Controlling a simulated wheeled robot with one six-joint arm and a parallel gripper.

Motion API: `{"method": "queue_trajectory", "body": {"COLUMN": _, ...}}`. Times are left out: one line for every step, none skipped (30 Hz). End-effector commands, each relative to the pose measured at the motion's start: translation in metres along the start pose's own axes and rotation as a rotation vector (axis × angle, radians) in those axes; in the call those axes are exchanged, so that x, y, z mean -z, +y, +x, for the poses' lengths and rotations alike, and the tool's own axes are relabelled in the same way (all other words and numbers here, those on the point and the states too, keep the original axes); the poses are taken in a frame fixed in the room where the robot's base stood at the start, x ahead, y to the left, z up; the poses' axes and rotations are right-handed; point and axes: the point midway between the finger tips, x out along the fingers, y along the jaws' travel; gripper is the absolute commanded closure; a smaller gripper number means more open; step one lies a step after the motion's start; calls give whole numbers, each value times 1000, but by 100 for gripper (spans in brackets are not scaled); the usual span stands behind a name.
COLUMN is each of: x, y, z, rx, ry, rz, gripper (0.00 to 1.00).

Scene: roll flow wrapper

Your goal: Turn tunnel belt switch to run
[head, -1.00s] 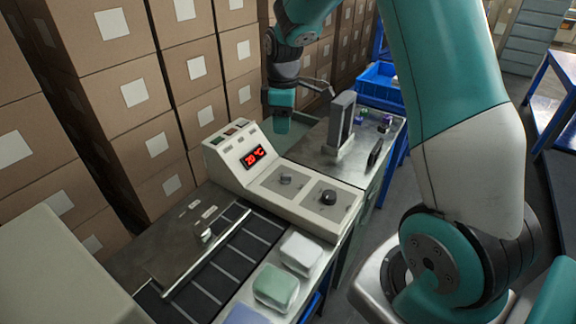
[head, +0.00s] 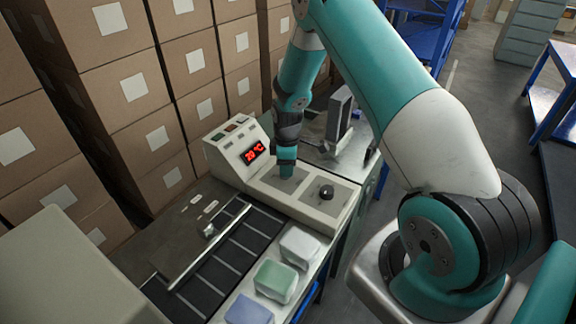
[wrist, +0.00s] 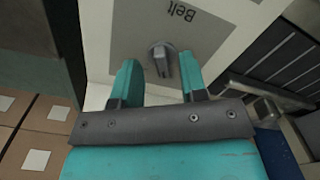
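The belt switch is a grey knob (wrist: 163,58) with a raised grip bar, on a white panel marked "Belt" in the wrist view. My gripper (wrist: 158,80) is open, with one teal finger to each side of the knob's near end. No finger visibly touches the knob, and its exact depth to the fingertips is unclear. In the head view my gripper (head: 286,170) points down over the left part of the cream control panel (head: 310,206) and hides that knob. No run or stop marks are readable.
The red display (head: 253,154) reads 20 °C. A dark belt (head: 240,250) and wrapped blocks (head: 276,281) lie in front. Stacked cartons (head: 128,85) stand behind on the left.

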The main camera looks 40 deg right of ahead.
Motion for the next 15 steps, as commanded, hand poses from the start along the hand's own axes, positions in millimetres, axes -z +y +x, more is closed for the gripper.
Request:
{"method": "queue_trajectory", "body": {"x": 0, "y": 0, "z": 4, "rx": 2, "ry": -1, "rz": 0, "gripper": 61}}
{"method": "queue_trajectory", "body": {"x": 0, "y": -1, "z": 7, "rx": 2, "ry": -1, "rz": 0, "gripper": 61}}
{"method": "queue_trajectory", "body": {"x": 0, "y": -1, "z": 10, "rx": 2, "ry": -1, "rz": 0, "gripper": 61}}
{"method": "queue_trajectory", "body": {"x": 0, "y": -1, "z": 11, "rx": 2, "ry": -1, "rz": 0, "gripper": 61}}
{"method": "queue_trajectory", "body": {"x": 0, "y": 0, "z": 12, "rx": 1, "ry": 0, "rz": 0, "gripper": 61}}
{"method": "queue_trajectory", "body": {"x": 0, "y": 0, "z": 13, "rx": 0, "ry": 0, "rz": 0, "gripper": 61}}
{"method": "queue_trajectory", "body": {"x": 0, "y": 0, "z": 14, "rx": 0, "ry": 0, "rz": 0, "gripper": 61}}
{"method": "queue_trajectory", "body": {"x": 0, "y": 0, "z": 14, "rx": 0, "ry": 0, "rz": 0, "gripper": 61}}
{"method": "queue_trajectory", "body": {"x": 0, "y": 0, "z": 14, "rx": 0, "ry": 0, "rz": 0, "gripper": 61}}
{"method": "queue_trajectory", "body": {"x": 0, "y": 0, "z": 14, "rx": 0, "ry": 0, "rz": 0, "gripper": 61}}
{"method": "queue_trajectory", "body": {"x": 0, "y": 0, "z": 14, "rx": 0, "ry": 0, "rz": 0, "gripper": 61}}
{"method": "queue_trajectory", "body": {"x": 0, "y": 0, "z": 14, "rx": 0, "ry": 0, "rz": 0, "gripper": 61}}
{"method": "queue_trajectory", "body": {"x": 0, "y": 0, "z": 14, "rx": 0, "ry": 0, "rz": 0, "gripper": 61}}
{"method": "queue_trajectory", "body": {"x": 0, "y": 0, "z": 14, "rx": 0, "ry": 0, "rz": 0, "gripper": 63}}
{"method": "queue_trajectory", "body": {"x": 0, "y": 0, "z": 14, "rx": 0, "ry": 0, "rz": 0, "gripper": 72}}
